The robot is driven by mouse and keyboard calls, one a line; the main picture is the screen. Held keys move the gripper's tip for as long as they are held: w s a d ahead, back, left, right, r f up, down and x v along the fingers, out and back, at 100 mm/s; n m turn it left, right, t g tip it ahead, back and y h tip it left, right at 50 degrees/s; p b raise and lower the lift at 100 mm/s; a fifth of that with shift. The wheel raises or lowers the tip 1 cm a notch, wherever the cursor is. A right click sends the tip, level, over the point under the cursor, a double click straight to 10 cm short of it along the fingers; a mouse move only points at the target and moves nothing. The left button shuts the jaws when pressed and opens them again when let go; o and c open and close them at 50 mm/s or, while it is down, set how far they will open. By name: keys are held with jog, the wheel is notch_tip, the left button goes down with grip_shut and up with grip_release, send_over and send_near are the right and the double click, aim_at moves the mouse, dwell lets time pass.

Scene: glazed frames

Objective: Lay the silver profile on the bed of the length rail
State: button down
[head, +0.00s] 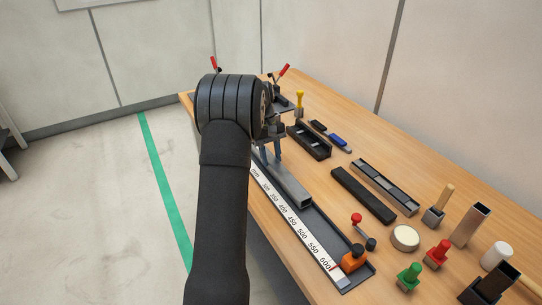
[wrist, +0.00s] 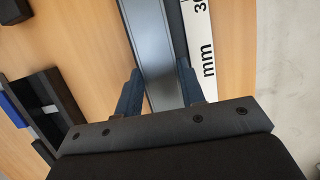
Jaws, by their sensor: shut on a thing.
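The silver profile (head: 290,185) is a long grey channel-like bar, lengthwise along the length rail. The length rail (head: 327,236) has a dark bed and a white millimetre scale (head: 309,245) on its near side, with an orange stop (head: 354,258) at its right end. My gripper (head: 271,148) is shut on the profile, partly hidden by my arm in the head view. In the wrist view my gripper (wrist: 160,88) has a finger on each side of the profile (wrist: 148,40), with the scale (wrist: 203,45) alongside. Whether the profile touches the bed cannot be told.
Behind the rail are a black bar (head: 362,194), a grey channel (head: 385,186) and a black tray (head: 309,141). A red-handled part (head: 438,253), a green one (head: 409,276) and a round disc (head: 405,237) stand at the right.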

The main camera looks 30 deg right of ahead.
jog(key=shift+f, duration=0.15)
jog(key=shift+f, duration=0.25)
jog(key=c, duration=0.9)
grip_release()
jog(key=shift+f, duration=0.1)
jog(key=shift+o, duration=0.2)
jog(key=v, duration=1.7)
jog(key=shift+r, duration=0.2)
jog(key=x, duration=1.7)
jog(key=shift+f, duration=0.2)
jog(key=shift+r, duration=0.15)
